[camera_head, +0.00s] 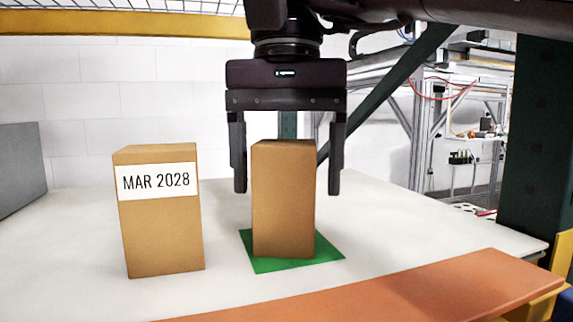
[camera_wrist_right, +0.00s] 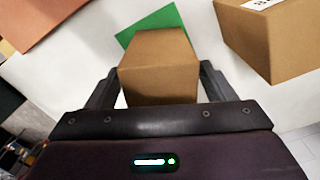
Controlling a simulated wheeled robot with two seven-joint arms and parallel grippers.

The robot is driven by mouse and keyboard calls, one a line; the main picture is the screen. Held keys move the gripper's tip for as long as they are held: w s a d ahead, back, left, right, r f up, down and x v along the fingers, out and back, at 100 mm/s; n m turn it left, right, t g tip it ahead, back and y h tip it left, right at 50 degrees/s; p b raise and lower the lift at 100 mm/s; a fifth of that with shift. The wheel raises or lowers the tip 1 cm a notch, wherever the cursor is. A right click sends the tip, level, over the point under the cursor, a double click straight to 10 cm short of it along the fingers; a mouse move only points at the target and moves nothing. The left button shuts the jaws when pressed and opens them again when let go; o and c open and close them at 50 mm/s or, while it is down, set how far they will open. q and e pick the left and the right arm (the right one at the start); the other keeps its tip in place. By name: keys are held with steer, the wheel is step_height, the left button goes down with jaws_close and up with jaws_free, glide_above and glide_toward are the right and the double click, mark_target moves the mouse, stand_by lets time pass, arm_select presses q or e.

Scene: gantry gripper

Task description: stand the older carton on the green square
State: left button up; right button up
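A plain brown carton (camera_head: 284,203) stands upright on the green square (camera_head: 328,253); no label shows on its visible faces. It also shows in the right wrist view (camera_wrist_right: 158,72), with the green square (camera_wrist_right: 152,24) beyond it. A second brown carton (camera_head: 163,235) with a white label reading MAR 2028 stands upright on the table to the left, off the square; it also shows in the right wrist view (camera_wrist_right: 273,42). My right gripper (camera_head: 288,190) is open, its fingers on either side of the plain carton's upper part with gaps. My left gripper is not in view.
The white table (camera_head: 80,250) has free room around the cartons. An orange-brown board (camera_head: 420,290) runs along the front edge. A grey block (camera_head: 20,165) stands at the far left. A dark green post (camera_head: 535,140) rises at the right.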

steer(key=shift+r+p, duration=0.3)
steer(key=shift+r, duration=0.2)
step_height(320, 180, up, 6)
steer(key=shift+w+f+p, duration=0.1)
steer(key=shift+p, duration=0.75)
steer(key=shift+r+p, duration=0.45)
steer(key=shift+p, duration=0.05)
steer(key=shift+r, duration=0.15)
